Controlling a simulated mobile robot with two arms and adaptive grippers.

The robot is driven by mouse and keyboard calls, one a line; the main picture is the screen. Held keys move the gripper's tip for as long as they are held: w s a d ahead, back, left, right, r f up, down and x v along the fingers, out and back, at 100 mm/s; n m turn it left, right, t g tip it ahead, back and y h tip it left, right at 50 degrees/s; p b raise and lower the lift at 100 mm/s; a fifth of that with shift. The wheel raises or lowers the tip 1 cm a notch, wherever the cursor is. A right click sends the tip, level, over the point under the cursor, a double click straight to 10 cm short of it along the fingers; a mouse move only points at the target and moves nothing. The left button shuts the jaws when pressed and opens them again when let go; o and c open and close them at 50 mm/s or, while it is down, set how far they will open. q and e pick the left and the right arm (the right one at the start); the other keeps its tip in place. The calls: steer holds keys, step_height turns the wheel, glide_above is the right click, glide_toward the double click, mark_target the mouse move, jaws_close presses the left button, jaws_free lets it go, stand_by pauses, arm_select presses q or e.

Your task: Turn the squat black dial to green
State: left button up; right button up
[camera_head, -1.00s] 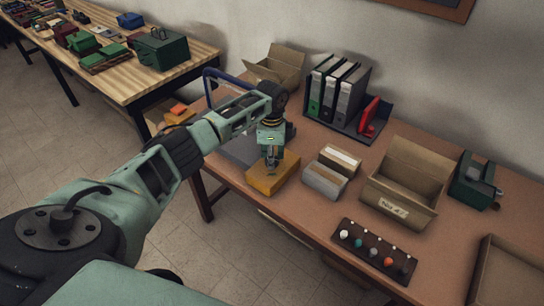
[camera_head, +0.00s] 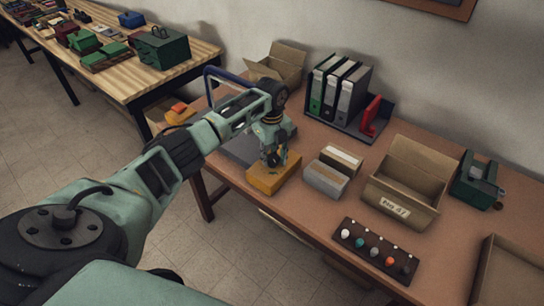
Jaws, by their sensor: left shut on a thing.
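A yellow box (camera_head: 265,183) sits on the brown table near its left front edge. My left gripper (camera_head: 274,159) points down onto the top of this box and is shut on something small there. The squat black dial is not clearly seen; what the fingers hold at the box top is dark, small and mostly hidden by them, and fits the dial. No green mark or pointer can be made out. My right gripper is not in view.
A grey flat case (camera_head: 245,150) lies behind the yellow box. Grey and white boxes (camera_head: 325,178) stand right of it. A dark board with several coloured knobs (camera_head: 376,251) lies at the front edge. An open carton (camera_head: 405,185) and binders (camera_head: 336,92) stand farther back.

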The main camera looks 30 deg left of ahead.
mark_target(271, 158)
arm_select(q)
steer(key=shift+s+f+m+b, duration=0.1)
steer(key=shift+m+b, duration=0.2)
steer(key=shift+m, duration=1.3)
steer(key=o, duration=1.1)
steer(key=shift+a, duration=0.1)
steer(key=shift+r, duration=0.3)
step_height(271, 158, up, 12)
steer(key=shift+f, duration=0.2)
